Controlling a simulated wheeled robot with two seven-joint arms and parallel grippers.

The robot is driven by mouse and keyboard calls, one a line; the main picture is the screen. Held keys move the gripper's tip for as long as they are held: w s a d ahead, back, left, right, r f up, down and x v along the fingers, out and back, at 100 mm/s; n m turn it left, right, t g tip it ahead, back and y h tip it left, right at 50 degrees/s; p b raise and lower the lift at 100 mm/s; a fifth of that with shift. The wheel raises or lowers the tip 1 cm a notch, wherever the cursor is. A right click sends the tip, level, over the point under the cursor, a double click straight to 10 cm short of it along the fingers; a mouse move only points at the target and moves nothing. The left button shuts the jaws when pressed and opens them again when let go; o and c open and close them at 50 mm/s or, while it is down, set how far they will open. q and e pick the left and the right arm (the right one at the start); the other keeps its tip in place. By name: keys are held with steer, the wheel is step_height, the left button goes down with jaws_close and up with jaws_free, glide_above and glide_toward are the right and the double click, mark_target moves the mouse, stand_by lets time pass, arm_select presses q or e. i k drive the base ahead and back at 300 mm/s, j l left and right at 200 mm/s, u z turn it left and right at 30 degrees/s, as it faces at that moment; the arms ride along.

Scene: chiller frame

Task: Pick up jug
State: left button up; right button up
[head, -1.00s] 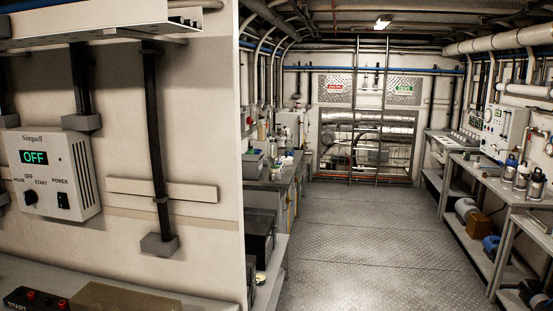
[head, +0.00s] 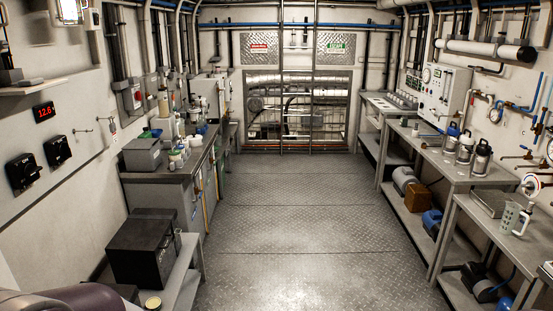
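A pale, translucent, greenish vessel (head: 510,217) that looks like a jug stands upright near the front of the right-hand bench, at the right of the head view. It is small and its handle cannot be made out. Further back on the right-hand benches stand several metal canisters, one with a blue top (head: 452,136) and one with a dark top (head: 481,159). Neither of my grippers is in view.
The metal floor (head: 285,215) between the benches is clear. The left bench (head: 165,179) holds containers and a grey box (head: 143,155). A black box (head: 145,248) sits lower at front left. A dark rounded shape fills the bottom left corner.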

mark_target(180, 123)
steer(key=i+l+u, duration=0.2)
steer(key=i, duration=3.45)
steer(key=j, duration=0.1)
